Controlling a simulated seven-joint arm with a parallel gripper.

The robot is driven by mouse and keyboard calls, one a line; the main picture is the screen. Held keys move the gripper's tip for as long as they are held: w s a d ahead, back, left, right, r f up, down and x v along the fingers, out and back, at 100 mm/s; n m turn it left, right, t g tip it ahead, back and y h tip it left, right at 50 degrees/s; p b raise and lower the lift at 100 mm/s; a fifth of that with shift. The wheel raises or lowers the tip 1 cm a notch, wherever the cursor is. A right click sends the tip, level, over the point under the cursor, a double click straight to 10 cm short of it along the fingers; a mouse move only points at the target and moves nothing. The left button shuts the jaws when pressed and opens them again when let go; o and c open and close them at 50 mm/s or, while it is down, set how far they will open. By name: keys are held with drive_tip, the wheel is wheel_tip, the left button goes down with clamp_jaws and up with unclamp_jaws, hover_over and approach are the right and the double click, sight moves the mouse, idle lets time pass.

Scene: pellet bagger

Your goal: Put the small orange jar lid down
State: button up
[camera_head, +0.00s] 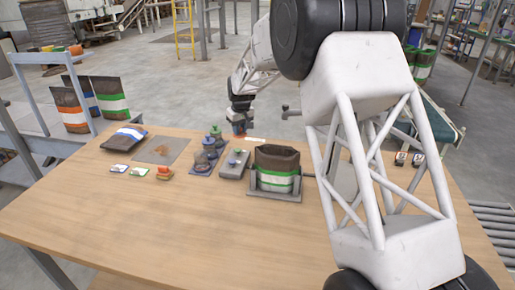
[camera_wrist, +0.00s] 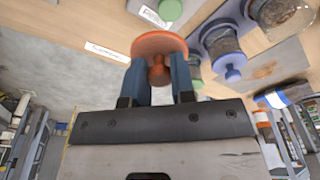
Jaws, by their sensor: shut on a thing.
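The small orange jar lid (camera_wrist: 158,43) is a round disc with a knob, seen close up in the wrist view. My gripper (camera_wrist: 162,75) is shut on its knob, with one blue-grey finger on each side. In the head view my gripper (camera_head: 240,130) is at the far edge of the table, near the row of jars, and the lid shows there only as a small orange patch. Whether the lid touches the table or hangs above it cannot be told.
Several jars (camera_wrist: 222,50) with lids stand close beside the gripper. A green lid (camera_wrist: 170,10) and white label cards (camera_wrist: 107,52) lie nearby. A bag in a holder (camera_head: 277,182) stands to the right. The table's front (camera_head: 150,225) is clear.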

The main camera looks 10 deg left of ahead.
drive_tip(key=w+d+f, duration=0.1)
drive_tip(key=w+d, duration=0.4)
drive_tip(key=w, duration=0.5)
drive_tip(key=shift+w+f, duration=0.2)
drive_tip(key=shift+w, duration=0.15)
drive_tip(key=shift+f, duration=0.15)
drive_tip(key=shift+f, duration=3)
drive_tip(key=shift+f, duration=1.9)
drive_tip(key=shift+f, duration=0.15)
drive_tip(key=o, duration=0.9)
